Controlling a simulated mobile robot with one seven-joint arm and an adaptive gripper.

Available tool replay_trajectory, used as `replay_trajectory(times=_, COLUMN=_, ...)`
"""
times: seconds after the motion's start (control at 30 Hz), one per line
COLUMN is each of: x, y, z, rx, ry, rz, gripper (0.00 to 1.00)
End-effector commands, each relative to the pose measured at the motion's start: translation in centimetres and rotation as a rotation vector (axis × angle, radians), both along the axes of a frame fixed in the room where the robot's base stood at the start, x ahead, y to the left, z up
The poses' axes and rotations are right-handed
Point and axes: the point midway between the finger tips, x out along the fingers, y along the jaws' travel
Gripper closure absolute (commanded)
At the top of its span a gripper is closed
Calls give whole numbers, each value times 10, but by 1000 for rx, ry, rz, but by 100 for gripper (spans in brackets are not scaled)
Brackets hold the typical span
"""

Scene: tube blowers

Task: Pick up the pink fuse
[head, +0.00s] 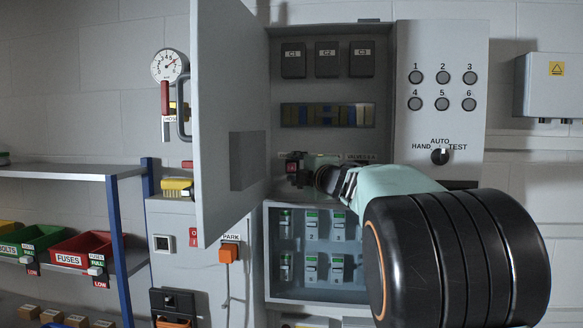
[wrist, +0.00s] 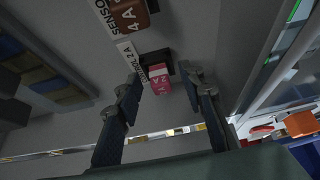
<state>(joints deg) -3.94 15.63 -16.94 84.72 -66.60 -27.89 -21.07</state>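The pink fuse (wrist: 160,79), marked 2 A, sits in a dark socket on the grey panel, beside a small white label ending in 2 A. In the wrist view my gripper (wrist: 162,84) is open, with one finger on each side of the fuse and a visible gap on the right. Whether the left finger touches it I cannot tell. In the head view my gripper (head: 306,172) is inside the open cabinet, over the fuse row; a small reddish patch shows there, and the fuse is mostly hidden.
A brown 4 A fuse (wrist: 131,14) sits close by in the same row. The cabinet door (head: 230,110) stands open at left. Below is a compartment of breakers (head: 311,231); at right is a switch panel (head: 441,60). A red FUSES bin (head: 70,261) is on the left shelf.

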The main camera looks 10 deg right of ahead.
Motion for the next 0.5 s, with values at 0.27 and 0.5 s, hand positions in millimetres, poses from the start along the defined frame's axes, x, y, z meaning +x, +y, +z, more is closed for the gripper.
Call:
replay_trajectory(times=0.27, x=0, y=0, z=0, rx=0, ry=0, rz=0, gripper=86)
replay_trajectory(times=0.5, x=0, y=0, z=0, rx=0, ry=0, rz=0, gripper=98)
